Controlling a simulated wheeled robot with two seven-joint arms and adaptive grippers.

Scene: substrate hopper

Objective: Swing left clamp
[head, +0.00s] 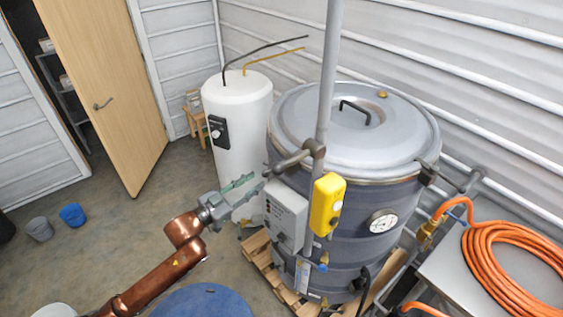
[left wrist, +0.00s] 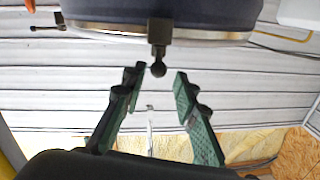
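The large grey drum (head: 345,210) stands on a pallet under a domed lid (head: 355,125) with a black handle. A dark clamp (left wrist: 158,35) on the rim shows in the left wrist view, its ball-ended lever pointing toward my left gripper (left wrist: 159,73). The green fingers are apart, one on each side of the ball, with nothing seen between them touching it. In the head view my left gripper (head: 258,182) is at the drum's left side, beside the grey control box; the clamp there is hard to make out. Another clamp (head: 429,173) sits on the rim's right. My right gripper is not in view.
A grey pole (head: 331,70) with a side bar stands before the drum, near a yellow pendant (head: 326,204) and a grey control box (head: 285,213). A white tank (head: 238,110) stands behind left. An orange hose (head: 510,265) lies right. Floor at left is mostly clear.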

